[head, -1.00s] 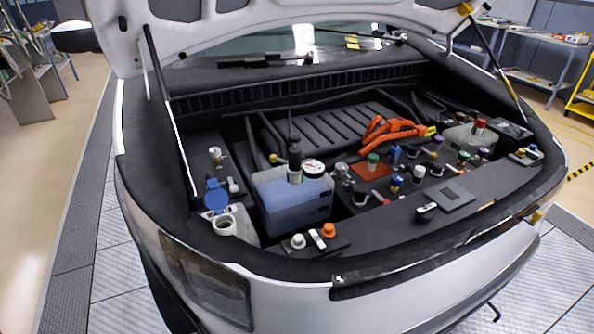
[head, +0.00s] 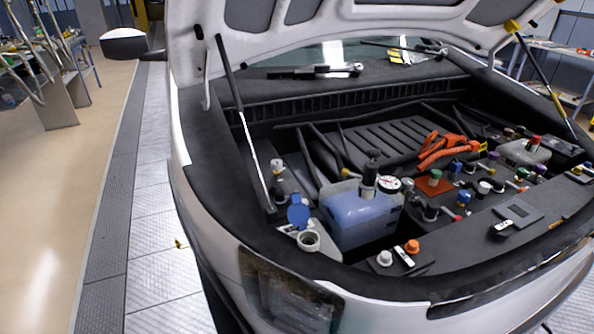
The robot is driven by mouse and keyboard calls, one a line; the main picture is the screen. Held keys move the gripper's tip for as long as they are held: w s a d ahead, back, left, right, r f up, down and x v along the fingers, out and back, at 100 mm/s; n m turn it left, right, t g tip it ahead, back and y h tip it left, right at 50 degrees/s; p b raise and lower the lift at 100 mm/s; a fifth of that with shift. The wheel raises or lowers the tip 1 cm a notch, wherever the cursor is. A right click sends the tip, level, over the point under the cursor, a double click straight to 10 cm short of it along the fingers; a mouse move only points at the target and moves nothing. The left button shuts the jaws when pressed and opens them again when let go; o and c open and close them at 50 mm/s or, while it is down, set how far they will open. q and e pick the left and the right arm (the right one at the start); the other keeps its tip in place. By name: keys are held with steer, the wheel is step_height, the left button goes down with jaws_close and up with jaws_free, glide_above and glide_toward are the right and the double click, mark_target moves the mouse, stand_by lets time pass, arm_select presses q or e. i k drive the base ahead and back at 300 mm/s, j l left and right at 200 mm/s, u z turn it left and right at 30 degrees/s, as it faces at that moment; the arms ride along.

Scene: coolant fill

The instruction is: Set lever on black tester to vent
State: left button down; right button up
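A black tester (head: 369,178) stands upright on top of the blue coolant tank (head: 362,216) in the open engine bay. A round white-faced gauge (head: 389,184) is beside it. The tester's lever and its setting are too small to tell. Neither of my grippers is in view.
An open filler neck (head: 308,241) with a blue cap (head: 298,212) beside it is left of the tank. A hood strut (head: 243,120) rises at the left. Orange and white caps sit on a black plate (head: 407,262) in front. The floor (head: 75,200) left of the car is clear.

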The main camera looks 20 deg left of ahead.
mark_target(345, 173)
steer(key=k+j, duration=0.1)
steer(key=j, duration=0.7)
steer(key=i+j, duration=0.15)
steer(key=j, duration=0.4)
steer(key=i+j+z, duration=0.15)
steer(key=j, duration=0.4)
steer(key=i+j, duration=0.2)
steer(key=j, duration=0.35)
steer(key=i+j+z, duration=0.1)
steer(key=j, duration=0.45)
steer(key=i+j+z, duration=0.1)
steer(key=j, duration=0.45)
steer(key=i+j, duration=0.15)
steer(key=j, duration=0.45)
steer(key=i+j+z, duration=0.1)
steer(key=j, duration=0.45)
